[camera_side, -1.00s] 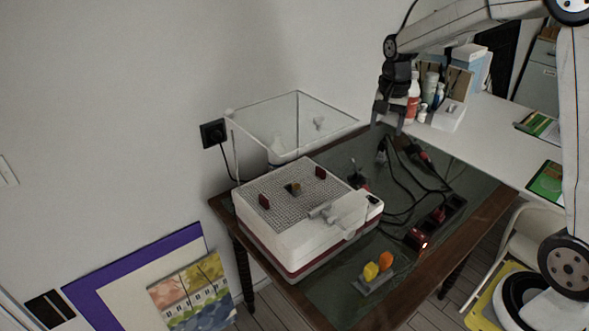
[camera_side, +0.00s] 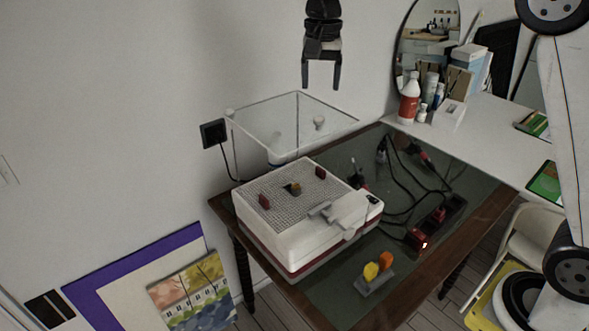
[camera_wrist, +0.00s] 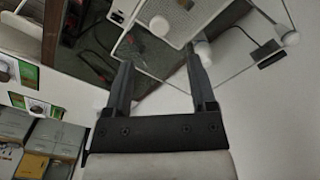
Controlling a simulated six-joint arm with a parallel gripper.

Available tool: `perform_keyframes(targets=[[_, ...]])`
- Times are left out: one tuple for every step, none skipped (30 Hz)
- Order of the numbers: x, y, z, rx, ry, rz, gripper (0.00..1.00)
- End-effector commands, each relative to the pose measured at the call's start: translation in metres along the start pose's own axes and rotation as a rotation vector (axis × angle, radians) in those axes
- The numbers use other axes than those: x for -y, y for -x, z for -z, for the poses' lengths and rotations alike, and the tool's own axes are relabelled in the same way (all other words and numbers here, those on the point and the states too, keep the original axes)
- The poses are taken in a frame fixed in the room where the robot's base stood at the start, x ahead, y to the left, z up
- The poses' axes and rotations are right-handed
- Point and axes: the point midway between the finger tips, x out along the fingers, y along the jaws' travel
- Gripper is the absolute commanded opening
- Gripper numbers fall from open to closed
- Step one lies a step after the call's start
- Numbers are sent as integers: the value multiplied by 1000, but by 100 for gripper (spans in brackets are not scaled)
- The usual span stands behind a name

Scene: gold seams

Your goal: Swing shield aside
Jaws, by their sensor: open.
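The clear shield (camera_side: 290,125) with a pale rim stands at the back edge of the white machine (camera_side: 305,235), towards the wall. A small pale knob (camera_side: 319,122) shows on it. My gripper (camera_side: 321,86) is open and empty, fingers pointing down, above the shield's rear right rim in the side view and apart from it in the picture. In the wrist view the gripper (camera_wrist: 160,58) has its fingers spread, with parts of the shield (camera_wrist: 237,62) and pale round knobs (camera_wrist: 290,38) beyond them. Exact depth between fingers and shield is hard to tell.
The machine's mesh top (camera_side: 293,205) carries dark red blocks. Black cables and a power strip (camera_side: 440,215) lie on the right of the table. A small stand with yellow and orange pieces (camera_side: 374,275) is in front. A wall socket (camera_side: 213,132) is left of the shield.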

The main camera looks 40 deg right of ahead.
Motion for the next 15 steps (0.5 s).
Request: perform_keyframes(targets=[[0,-1,0,0,0,0,72],[0,-2,0,1,-1,-1,72],[0,-4,0,1,-1,0,72],[0,-6,0,0,-1,0,72],[0,-8,0,0,-1,0,72],[0,-10,0,0,-1,0,72],[0,-13,0,1,-1,-1,72],[-1,-16,0,1,-1,-1,72],[-1,-20,0,1,-1,0,72],[-1,-23,0,1,-1,-1,72],[-1,-27,0,1,-1,-1,72],[-1,-32,0,1,-1,-1,72],[-1,-36,0,1,-1,-1,72],[-1,-39,0,1,-1,0,72],[-1,-45,0,1,-1,0,72]])
